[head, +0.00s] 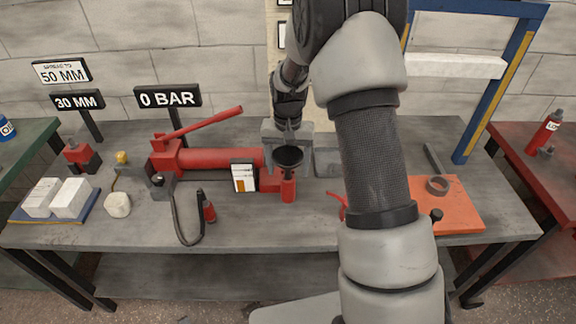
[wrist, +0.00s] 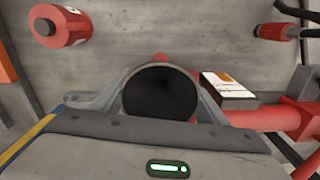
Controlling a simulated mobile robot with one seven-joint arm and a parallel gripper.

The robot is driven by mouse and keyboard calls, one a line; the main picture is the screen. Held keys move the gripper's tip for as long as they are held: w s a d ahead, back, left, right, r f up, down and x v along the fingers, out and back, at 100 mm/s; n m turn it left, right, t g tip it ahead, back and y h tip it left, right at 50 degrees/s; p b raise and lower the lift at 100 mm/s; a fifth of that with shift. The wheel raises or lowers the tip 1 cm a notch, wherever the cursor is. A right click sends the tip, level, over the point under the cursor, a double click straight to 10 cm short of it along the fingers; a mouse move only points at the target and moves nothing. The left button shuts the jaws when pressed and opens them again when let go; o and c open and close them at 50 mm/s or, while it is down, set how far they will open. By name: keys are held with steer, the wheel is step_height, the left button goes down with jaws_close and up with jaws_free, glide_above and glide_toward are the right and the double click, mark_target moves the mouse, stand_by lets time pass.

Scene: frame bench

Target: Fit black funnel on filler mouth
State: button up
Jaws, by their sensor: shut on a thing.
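The black funnel (head: 289,157) is gripped by my gripper (head: 288,138), with its wide mouth facing up. In the wrist view the dark round funnel mouth (wrist: 160,92) sits between my two grey fingers (wrist: 160,100). An upright red post (head: 288,189) at the front end of the red pump stands directly below the funnel in the head view; it looks like the filler. The funnel hides its top, so I cannot tell whether the funnel touches it or is seated. A bit of red (wrist: 161,57) shows just beyond the funnel rim in the wrist view.
The red pump body (head: 220,159) with its raised lever (head: 200,124) lies left of my gripper. A white-labelled box (head: 243,178) stands close left of the funnel. A hose with a red coupler (head: 208,211) lies in front. A red labelled can (wrist: 62,25) shows in the wrist view.

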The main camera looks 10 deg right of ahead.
mark_target(288, 177)
steer(key=shift+f+b, duration=1.25)
steer(key=shift+f, duration=0.75)
steer(key=o, duration=1.1)
steer(key=shift+r+p, duration=1.35)
steer(key=shift+r, duration=7.4)
